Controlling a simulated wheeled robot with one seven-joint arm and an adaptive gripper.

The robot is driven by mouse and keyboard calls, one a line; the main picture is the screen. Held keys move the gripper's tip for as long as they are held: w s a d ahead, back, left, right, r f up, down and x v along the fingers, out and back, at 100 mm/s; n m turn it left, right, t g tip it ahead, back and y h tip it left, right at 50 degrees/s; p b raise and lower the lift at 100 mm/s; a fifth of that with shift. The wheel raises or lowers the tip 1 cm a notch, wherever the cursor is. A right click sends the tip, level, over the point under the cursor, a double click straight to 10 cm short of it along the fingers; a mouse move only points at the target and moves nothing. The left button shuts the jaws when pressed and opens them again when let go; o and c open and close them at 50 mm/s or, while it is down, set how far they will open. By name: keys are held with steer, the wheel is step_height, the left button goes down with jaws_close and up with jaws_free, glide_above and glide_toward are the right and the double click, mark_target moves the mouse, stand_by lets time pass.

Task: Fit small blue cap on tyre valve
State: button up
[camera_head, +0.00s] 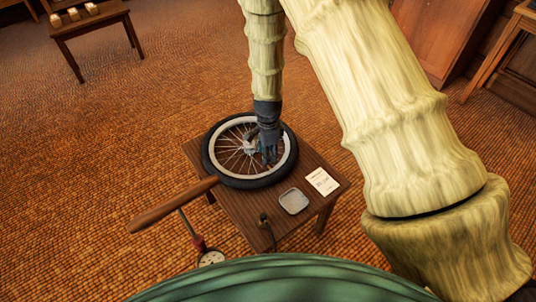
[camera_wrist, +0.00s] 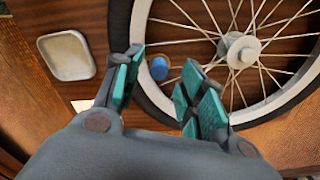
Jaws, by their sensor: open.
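A wheel with a black tyre (camera_head: 214,165) and pale rim lies flat on a small wooden table (camera_head: 237,205). Its tyre also shows in the wrist view (camera_wrist: 119,25). The small blue cap (camera_wrist: 158,68) is at the inner edge of the rim. The valve is not clearly visible, and I cannot tell whether the cap is seated on it. My gripper (camera_head: 268,158) points down over the wheel's right part. In the wrist view my gripper (camera_wrist: 163,61) is open, its teal pads apart on either side of the cap, with visible gaps.
Spokes and a hub (camera_wrist: 240,49) lie right of the gripper. A shallow metal dish (camera_head: 293,201) and a white card (camera_head: 322,181) lie at the table's front right. A floor pump with a wooden handle (camera_head: 172,205) stands front left. Another table (camera_head: 88,28) is far back left.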

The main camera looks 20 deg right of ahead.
step_height(320, 180, up, 11)
steer(key=shift+f, duration=0.2)
stand_by(0.3)
